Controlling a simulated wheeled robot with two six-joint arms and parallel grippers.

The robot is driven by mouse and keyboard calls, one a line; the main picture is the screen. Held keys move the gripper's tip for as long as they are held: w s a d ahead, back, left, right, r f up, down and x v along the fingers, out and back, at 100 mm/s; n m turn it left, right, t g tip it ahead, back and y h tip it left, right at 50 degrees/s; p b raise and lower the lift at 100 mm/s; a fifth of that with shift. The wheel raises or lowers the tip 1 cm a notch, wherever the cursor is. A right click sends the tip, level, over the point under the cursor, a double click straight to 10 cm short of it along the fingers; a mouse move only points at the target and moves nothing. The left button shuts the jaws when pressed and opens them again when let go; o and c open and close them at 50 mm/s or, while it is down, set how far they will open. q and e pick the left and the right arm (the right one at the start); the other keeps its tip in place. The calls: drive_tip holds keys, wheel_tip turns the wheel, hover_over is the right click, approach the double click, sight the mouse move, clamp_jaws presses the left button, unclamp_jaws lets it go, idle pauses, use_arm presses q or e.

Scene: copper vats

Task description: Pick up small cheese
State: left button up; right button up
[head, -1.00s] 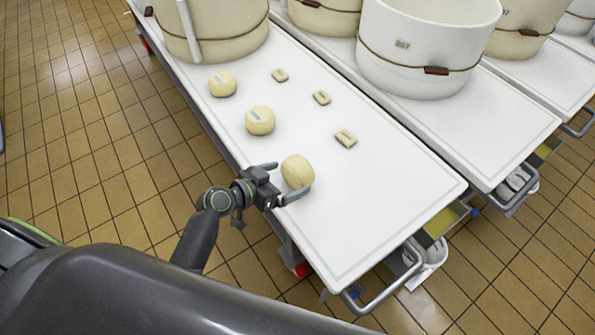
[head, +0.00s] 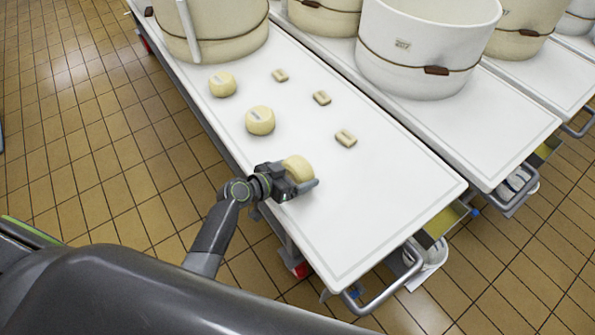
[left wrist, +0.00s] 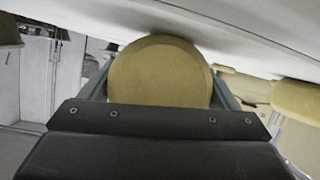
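A small pale-yellow round cheese (head: 299,167) stands near the left edge of the white table, closest to me in the row of round cheeses. My left gripper (head: 290,176) reaches in from the left at table height, with its fingers spread on either side of this cheese. In the left wrist view the cheese (left wrist: 160,75) sits between the two fingers, close to both; I see no clear grip. The gripper partly hides its lower part. My right gripper is not in view.
Two more round cheeses (head: 260,120) (head: 222,84) and several small flat pieces (head: 346,138) lie farther along the white table (head: 370,200). Large vats (head: 212,30) (head: 425,45) stand behind. The near right part of the table is clear.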

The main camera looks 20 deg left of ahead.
use_arm(q)
drive_tip(key=c, duration=0.3)
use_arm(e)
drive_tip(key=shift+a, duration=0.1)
use_arm(q)
drive_tip(key=shift+r, duration=0.6)
wheel_tip(320, 180, up, 9)
drive_tip(key=p, duration=0.2)
drive_tip(key=shift+p, duration=0.35)
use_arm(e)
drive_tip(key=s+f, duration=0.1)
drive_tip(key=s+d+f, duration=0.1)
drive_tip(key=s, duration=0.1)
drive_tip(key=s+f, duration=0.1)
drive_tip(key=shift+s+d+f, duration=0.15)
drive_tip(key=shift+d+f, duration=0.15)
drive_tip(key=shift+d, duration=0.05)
